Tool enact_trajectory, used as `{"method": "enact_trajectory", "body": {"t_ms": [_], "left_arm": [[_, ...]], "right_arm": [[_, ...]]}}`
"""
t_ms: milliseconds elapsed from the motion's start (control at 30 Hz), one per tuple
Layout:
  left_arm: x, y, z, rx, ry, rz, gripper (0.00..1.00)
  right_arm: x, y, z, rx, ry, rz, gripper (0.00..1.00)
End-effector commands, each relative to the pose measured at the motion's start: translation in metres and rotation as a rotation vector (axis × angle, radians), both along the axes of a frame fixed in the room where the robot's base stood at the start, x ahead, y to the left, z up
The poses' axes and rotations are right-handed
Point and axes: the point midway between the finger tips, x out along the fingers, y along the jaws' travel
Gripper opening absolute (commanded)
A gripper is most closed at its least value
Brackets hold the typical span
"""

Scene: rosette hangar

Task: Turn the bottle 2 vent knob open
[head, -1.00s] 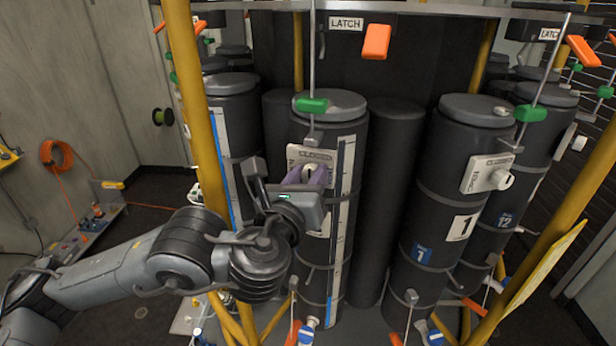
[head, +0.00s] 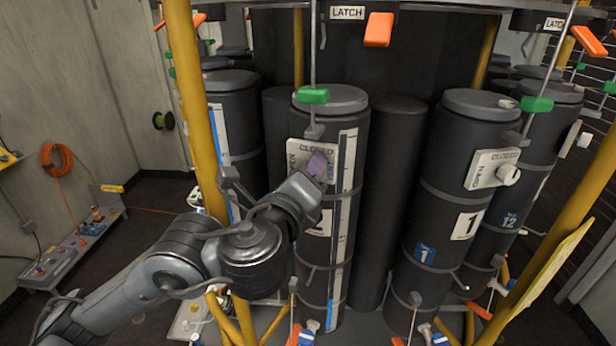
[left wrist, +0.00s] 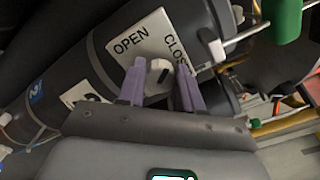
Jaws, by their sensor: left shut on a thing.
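Bottle 2 (head: 307,119) is a tall black cylinder in the middle of the head view; its number label is partly hidden by my wrist. A white plate (head: 299,150) marked OPEN and CLOSED is on its upper front. It also shows in the left wrist view (left wrist: 152,36). My left gripper (head: 317,166), with purple fingers, is at this plate and hides the knob in the head view. In the left wrist view, the white vent knob (left wrist: 158,70) sits between the fingers (left wrist: 160,90), which are shut on it. My right gripper is in neither view.
Bottle 1 (head: 455,150) stands to the right with its own white knob (head: 508,175). A green handle (head: 313,96) on a rod is just above the plate. A yellow post (head: 195,110) stands left of bottle 2, and an orange latch tag (head: 378,29) hangs above.

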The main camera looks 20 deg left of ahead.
Motion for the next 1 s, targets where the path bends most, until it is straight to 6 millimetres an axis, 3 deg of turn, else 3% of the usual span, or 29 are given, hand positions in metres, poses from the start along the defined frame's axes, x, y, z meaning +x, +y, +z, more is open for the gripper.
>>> {"method": "enact_trajectory", "body": {"t_ms": [600, 1000], "left_arm": [[0.0, 0.0, -0.005, -0.583, -0.032, -0.002, 0.05], [0.0, 0.0, -0.004, -0.861, -0.048, 0.0, 0.05]], "right_arm": [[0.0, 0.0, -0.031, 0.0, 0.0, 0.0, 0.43], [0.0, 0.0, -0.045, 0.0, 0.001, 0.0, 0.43]]}}
